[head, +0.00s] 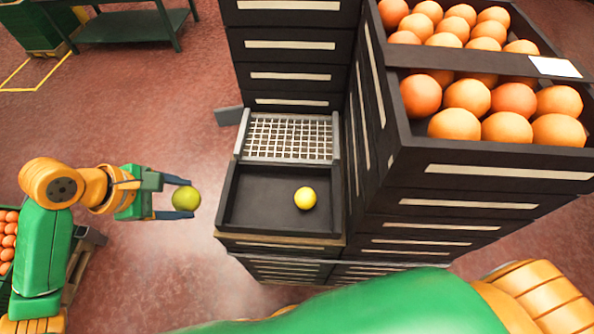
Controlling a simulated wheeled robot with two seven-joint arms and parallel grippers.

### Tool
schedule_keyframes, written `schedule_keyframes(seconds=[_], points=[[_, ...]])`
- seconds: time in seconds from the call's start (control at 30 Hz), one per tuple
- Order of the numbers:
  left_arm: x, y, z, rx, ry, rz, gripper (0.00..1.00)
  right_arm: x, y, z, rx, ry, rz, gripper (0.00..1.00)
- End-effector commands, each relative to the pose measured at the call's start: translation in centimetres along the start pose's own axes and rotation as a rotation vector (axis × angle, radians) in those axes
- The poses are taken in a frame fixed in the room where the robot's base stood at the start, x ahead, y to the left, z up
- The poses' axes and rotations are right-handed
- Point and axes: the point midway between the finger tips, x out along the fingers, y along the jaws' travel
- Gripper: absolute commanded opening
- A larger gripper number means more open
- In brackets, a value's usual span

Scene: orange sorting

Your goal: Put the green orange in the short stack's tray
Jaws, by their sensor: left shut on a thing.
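My left gripper (183,199) is shut on the green orange (186,198), a yellow-green fruit held between its two dark fingers. It is in the air, left of the short stack's tray (228,205) and apart from it. That black tray tops a short stack of crates in the middle of the view. One yellow fruit (305,198) lies in the tray, right of its middle; the rest of its floor is bare. My right gripper is not in view.
A wire grid (288,138) slopes at the tray's back. Taller black crate stacks stand behind and to the right; the right one's top crate (480,170) is full of oranges. A crate of oranges (8,240) is at the left edge. A green table (130,27) stands far back.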

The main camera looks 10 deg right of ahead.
Motion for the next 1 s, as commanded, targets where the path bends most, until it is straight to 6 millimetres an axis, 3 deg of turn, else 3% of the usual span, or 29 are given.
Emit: schedule_keyframes(seconds=[0.17, 0.43, 0.6, 0.73, 0.9, 1.0], points=[[0.9, 0.1, 0.9, 0.000, -0.003, -0.003, 0.08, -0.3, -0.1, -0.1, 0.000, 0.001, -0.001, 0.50], [8.2, 0.5, 7.0, 0.001, -0.004, -0.006, 0.08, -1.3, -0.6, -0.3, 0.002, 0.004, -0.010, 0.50], [12.9, 0.0, 8.1, 0.001, -0.001, -0.003, 0.08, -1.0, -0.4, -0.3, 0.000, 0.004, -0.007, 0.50], [14.8, -0.2, 8.6, 0.000, 0.000, -0.003, 0.08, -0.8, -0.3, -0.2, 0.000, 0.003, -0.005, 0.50], [17.3, -1.0, 7.6, -0.001, 0.002, -0.002, 0.08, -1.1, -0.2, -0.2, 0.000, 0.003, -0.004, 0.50], [17.6, -1.0, 7.5, 0.001, 0.001, 0.001, 0.08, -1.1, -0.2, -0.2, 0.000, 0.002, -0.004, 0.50]])
